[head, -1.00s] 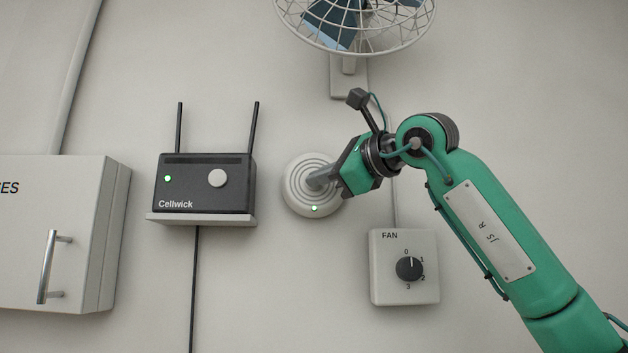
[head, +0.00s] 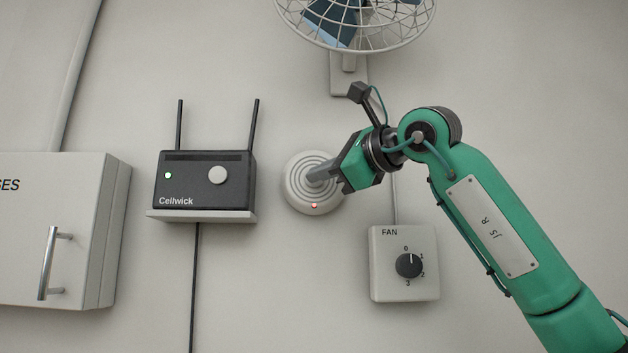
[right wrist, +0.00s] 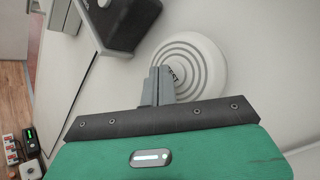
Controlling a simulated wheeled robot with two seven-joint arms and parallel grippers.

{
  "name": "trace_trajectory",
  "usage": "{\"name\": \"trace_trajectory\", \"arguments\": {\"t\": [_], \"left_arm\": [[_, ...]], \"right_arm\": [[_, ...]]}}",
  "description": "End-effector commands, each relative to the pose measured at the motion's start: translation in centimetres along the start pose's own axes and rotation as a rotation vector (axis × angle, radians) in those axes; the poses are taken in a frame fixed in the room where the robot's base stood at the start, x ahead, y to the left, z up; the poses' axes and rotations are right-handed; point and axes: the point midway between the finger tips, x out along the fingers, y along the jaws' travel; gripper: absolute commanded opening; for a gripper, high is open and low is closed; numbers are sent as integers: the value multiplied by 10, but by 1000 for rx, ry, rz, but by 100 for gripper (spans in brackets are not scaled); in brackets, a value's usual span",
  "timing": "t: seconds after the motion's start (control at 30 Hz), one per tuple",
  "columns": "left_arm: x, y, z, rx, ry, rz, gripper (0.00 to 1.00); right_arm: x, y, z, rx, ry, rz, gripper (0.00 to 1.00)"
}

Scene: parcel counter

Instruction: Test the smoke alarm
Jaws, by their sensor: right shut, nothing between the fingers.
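The smoke alarm (head: 313,200) is a round white disc with ringed ridges on the wall, and its small light glows red. In the right wrist view the alarm (right wrist: 206,62) shows dark lettering, partly covered, at its middle. My right gripper (head: 312,177) is shut and empty. Its fingertips are at the alarm's centre and seem to touch it; the exact contact is hidden. The closed fingers also show in the right wrist view (right wrist: 160,72). My left gripper is not in view.
A black Cellwick router (head: 205,182) with two antennas sits on a small shelf left of the alarm. A fan control box (head: 404,288) is below right, its knob at 0. A caged fan (head: 352,20) is above. A wall cabinet (head: 60,225) stands far left.

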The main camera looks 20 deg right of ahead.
Motion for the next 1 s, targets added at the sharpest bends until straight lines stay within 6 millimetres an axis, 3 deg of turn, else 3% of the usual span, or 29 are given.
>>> {"name": "trace_trajectory", "arguments": {"t": [0.27, 0.8, 1.0], "left_arm": [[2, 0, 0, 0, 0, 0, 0], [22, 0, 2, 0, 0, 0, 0], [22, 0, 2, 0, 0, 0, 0]], "right_arm": [[-3, 3, 2, -1, -1, 0, 0], [-39, 29, 28, -3, -3, -1, 0], [-42, 31, 31, 0, -1, 0, 0]]}}
